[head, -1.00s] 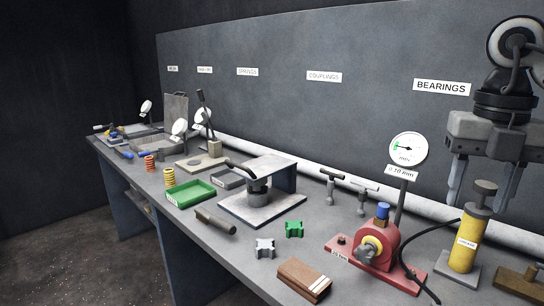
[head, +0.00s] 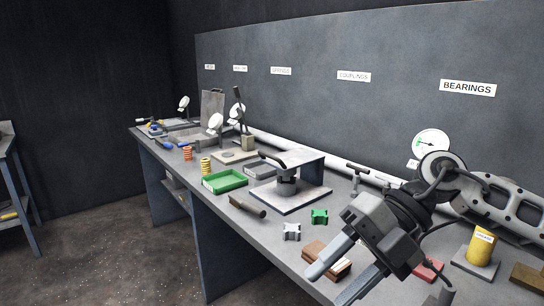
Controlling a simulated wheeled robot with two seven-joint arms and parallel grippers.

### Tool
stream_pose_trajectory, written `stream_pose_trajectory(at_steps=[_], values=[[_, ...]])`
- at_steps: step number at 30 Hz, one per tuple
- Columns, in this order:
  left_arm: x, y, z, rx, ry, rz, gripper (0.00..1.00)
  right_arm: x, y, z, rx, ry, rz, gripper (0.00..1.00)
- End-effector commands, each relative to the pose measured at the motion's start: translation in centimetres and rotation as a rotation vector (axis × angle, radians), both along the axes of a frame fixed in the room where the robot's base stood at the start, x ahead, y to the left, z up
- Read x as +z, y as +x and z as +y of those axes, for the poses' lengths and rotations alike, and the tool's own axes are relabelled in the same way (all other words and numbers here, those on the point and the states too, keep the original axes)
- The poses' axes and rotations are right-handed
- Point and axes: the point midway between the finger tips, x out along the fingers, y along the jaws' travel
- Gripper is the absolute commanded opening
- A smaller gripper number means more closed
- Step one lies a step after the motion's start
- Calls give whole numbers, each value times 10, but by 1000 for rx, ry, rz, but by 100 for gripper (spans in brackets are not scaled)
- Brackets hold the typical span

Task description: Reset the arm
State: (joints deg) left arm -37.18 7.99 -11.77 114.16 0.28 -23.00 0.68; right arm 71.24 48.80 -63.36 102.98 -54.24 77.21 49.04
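My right gripper (head: 325,288) comes in from the right side of the head view, over the front right part of the bench. Its two grey fingers are spread apart and point down to the left, with nothing held between them. In the picture they overlap the brown block (head: 318,249); I cannot tell how far above it they are. My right arm hides most of the red bearing unit (head: 430,270) and part of the dial gauge's stand. My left gripper is not in view.
The bench carries a yellow cylinder (head: 481,246), a green tray (head: 225,181), a dark press stand (head: 290,196), a green block (head: 319,216) and a silver block (head: 292,231). A wall panel with labels (head: 467,88) stands behind. Another bench (head: 12,185) is at the far left.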

Motion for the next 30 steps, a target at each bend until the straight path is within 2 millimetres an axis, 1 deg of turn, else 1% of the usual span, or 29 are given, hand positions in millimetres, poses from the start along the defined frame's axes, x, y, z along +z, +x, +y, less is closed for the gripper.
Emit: stream_pose_trajectory(at_steps=[1, 3, 6, 8, 9, 11, 14, 15, 17, 18, 20, 21, 23, 24, 26, 27, 30], values=[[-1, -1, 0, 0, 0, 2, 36, -6, -10, 29, 9, 150, 58, 47], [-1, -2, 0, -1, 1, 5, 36, -3, -17, 59, -22, 352, 119, 47], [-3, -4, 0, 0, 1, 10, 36, 4, -17, 87, -131, 623, 219, 47], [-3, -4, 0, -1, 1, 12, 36, 6, -10, 96, -232, 767, 284, 47], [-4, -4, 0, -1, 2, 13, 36, 6, -4, 98, -313, 854, 330, 47], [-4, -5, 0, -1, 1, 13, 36, 0, 8, 97, -455, 969, 401, 47], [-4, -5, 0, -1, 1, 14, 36, -25, 31, 83, -737, 1104, 521, 47], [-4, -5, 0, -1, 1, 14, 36, -41, 38, 74, -861, 1137, 570, 47], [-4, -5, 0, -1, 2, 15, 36, -72, 46, 57, -1059, 1161, 644, 47], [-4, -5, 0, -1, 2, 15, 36, -97, 49, 45, -1198, 1159, 696, 47], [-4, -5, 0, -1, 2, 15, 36, -139, 45, 25, -1404, 1128, 771, 47], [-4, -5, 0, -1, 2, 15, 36, -167, 39, 13, -1530, 1094, 818, 47], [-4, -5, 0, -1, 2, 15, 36, -207, 24, -4, -1702, 1025, 883, 47], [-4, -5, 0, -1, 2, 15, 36, -231, 11, -14, -1803, 972, 924, 47], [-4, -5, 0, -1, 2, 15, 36, -264, -10, -28, -1934, 889, 977, 47], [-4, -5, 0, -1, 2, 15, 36, -282, -25, -35, -2007, 833, 1010, 47], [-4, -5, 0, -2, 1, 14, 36, -317, -59, -49, -2146, 710, 1074, 47]])
